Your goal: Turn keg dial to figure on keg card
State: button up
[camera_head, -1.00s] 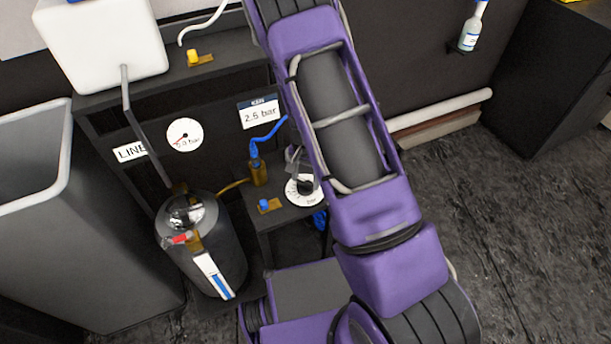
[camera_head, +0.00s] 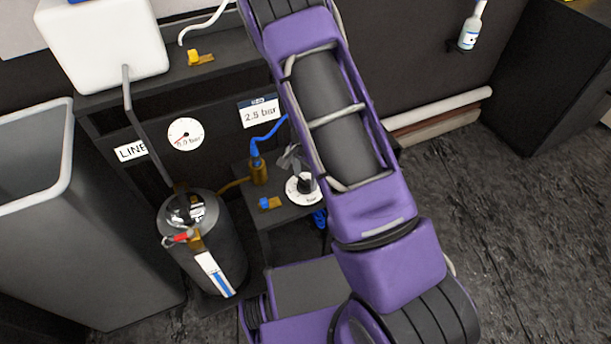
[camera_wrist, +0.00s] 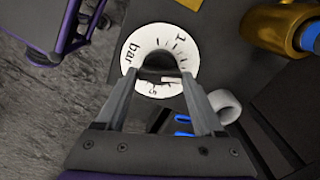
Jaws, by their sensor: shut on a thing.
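The keg dial (camera_head: 296,192) is a white disc with black marks and a dark knob, on a low dark stand. In the wrist view the dial face (camera_wrist: 134,50) shows "bar", "1" and "5". My gripper (camera_wrist: 158,74) is shut on the dark knob in the middle, one finger on each side. In the head view my gripper (camera_head: 291,158) is partly hidden behind my purple arm. The keg card (camera_head: 260,114) on the dark panel reads "2.5 bar". I cannot tell exactly which figure the knob points to.
A round gauge (camera_head: 186,134) and a "LINE" label (camera_head: 131,152) are on the panel. A dark keg (camera_head: 219,245) with a red lever stands left of the stand. A brass fitting (camera_head: 258,172) with a blue hose is close beside the dial. A grey bin (camera_head: 95,220) stands at left.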

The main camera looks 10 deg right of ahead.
aim_at(305, 179)
jog(key=o, duration=1.4)
jog(key=shift+r, duration=0.15)
notch_tip(305, 179, up, 17)
jog(key=p, duration=0.3)
jog(key=shift+r, duration=0.1)
